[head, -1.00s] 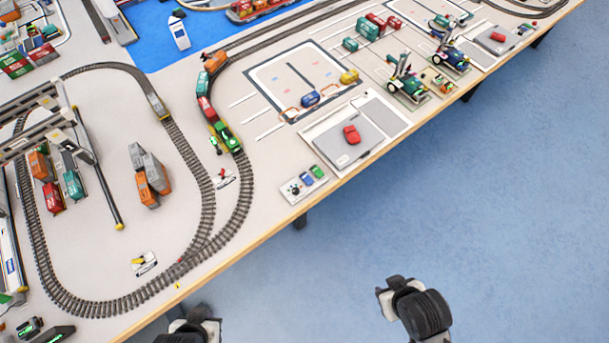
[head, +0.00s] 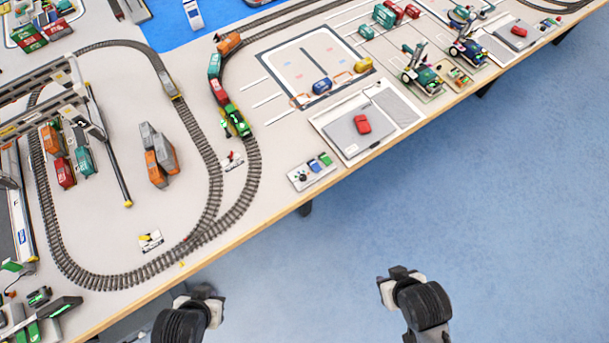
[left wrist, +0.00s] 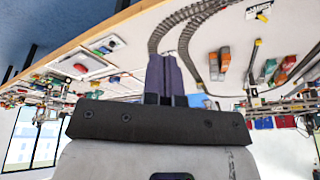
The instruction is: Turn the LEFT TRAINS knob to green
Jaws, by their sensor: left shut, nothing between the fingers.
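A small white control panel (head: 311,172) with a black knob (head: 302,177) and blue and green parts sits at the table's front edge. Its lettering is too small to read. Dark boxes with green marks (head: 39,296) lie at the lower left; I cannot tell which holds the LEFT TRAINS knob or its setting. My left gripper (head: 207,291) is low in the head view, in front of the table edge. In the left wrist view its fingers (left wrist: 168,75) are shut and empty, seen against the table and track. My right gripper (head: 398,273) hangs over the floor, its jaws unclear.
A looped track (head: 215,185) carries a green engine (head: 236,122) with wagons. A gantry crane (head: 60,88) stands at the left beside several containers (head: 160,160). A grey pad (head: 355,135) bears a red car (head: 362,124). The blue floor right of the table is clear.

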